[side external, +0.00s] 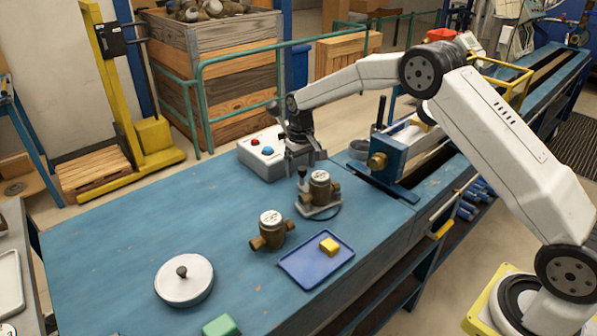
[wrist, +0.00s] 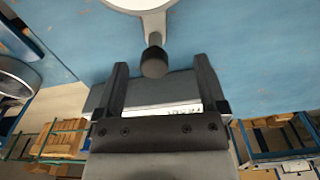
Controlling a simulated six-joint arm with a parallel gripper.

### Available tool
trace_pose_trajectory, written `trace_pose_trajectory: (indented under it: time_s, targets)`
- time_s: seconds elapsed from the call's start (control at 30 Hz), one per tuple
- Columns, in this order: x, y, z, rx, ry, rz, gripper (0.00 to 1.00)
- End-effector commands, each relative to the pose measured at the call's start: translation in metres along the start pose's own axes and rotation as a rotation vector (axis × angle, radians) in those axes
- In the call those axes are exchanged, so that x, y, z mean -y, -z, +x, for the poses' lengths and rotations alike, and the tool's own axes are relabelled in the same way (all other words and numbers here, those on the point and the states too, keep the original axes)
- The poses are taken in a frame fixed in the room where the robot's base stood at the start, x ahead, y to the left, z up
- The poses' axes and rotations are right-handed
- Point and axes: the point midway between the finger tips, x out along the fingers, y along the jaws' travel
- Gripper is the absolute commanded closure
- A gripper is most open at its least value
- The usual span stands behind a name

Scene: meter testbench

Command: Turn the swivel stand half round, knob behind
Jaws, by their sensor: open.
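The swivel stand (side external: 322,212) is a small light grey base on the blue bench, with a brass meter (side external: 320,187) standing on it. Its dark knob (side external: 302,184) stands upright at the stand's left side, on the side toward the back left of the bench. In the wrist view the knob (wrist: 153,62) sits at the end of a grey arm running from a pale round part (wrist: 148,14). My gripper (side external: 304,160) is open above the knob. In the wrist view my gripper (wrist: 159,64) has the knob between its spread fingertips, with gaps on both sides; I cannot tell the height difference.
A control box (side external: 262,153) is behind, and a blue clamp fixture (side external: 391,160) is right. A round lid (side external: 184,281) lies left; the bench's left is mostly clear.

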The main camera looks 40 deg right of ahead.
Motion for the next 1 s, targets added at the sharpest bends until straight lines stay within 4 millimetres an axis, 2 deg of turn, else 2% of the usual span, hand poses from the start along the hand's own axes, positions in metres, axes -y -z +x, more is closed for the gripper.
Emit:
trace_pose_trajectory:
  time_s: [1.0]
  targets:
    - [0.0094, 0.0000, 0.0003, 0.000, 0.000, 0.000, 0.09]
